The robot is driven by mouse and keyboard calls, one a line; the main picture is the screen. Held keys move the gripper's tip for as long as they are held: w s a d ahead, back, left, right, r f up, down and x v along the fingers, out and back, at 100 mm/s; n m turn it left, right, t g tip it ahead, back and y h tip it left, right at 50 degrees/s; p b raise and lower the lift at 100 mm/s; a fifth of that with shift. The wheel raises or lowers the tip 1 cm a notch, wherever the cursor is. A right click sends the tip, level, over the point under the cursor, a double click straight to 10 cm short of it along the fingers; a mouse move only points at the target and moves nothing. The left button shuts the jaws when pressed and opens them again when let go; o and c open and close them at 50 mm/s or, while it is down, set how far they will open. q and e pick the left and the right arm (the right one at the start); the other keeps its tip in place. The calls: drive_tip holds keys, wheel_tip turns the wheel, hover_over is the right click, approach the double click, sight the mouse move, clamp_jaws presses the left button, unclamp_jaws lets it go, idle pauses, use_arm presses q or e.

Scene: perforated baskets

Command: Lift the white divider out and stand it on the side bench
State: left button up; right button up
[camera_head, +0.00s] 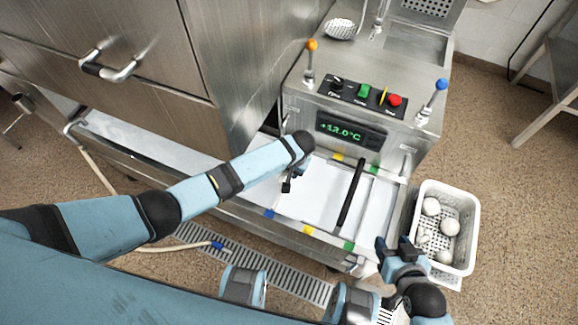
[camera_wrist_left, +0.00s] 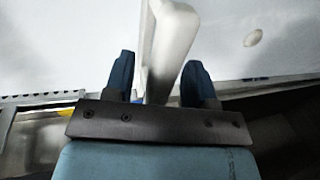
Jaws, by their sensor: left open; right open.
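The white divider (camera_wrist_left: 170,40) shows in the left wrist view as a thin upright plate with a thicker rounded edge. It stands between the two blue fingers of my left gripper (camera_wrist_left: 157,72), which is open around it; a gap shows at the left finger. In the head view my left gripper (camera_head: 288,184) is low over the left part of the steel trough (camera_head: 215,205); the divider is hard to pick out there against the white liquid or floor. My right gripper (camera_head: 393,246) is open and empty by the trough's front right corner.
A black divider (camera_head: 350,193) crosses the trough right of my left gripper. Blue, yellow and green tape marks line the rims. A white perforated basket (camera_head: 464,190) with several pale balls is at right. The control box (camera_head: 352,128) stands behind. A pale bench-like frame (camera_head: 553,75) is at far right.

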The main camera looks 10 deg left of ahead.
use_arm(q)
drive_tip(key=c, duration=0.9)
drive_tip(key=shift+r, duration=0.1)
clamp_jaws()
use_arm(e)
drive_tip(key=shift+s+d+f, duration=0.1)
drive_tip(key=shift+s+f, duration=0.15)
drive_tip(key=shift+s, duration=0.15)
use_arm(q)
drive_tip(key=shift+d, duration=0.25)
use_arm(e)
drive_tip(key=shift+w, duration=0.1)
use_arm(q)
drive_tip(key=d, duration=0.3)
drive_tip(key=s+d, duration=0.1)
drive_tip(key=d, duration=0.1)
drive_tip(key=shift+r+p, duration=0.3)
use_arm(e)
drive_tip(key=shift+r, duration=0.3)
drive_tip(key=shift+w+r, duration=0.15)
drive_tip(key=shift+w, duration=0.1)
use_arm(q)
drive_tip(key=shift+r, duration=0.15)
use_arm(e)
drive_tip(key=shift+r, duration=0.15)
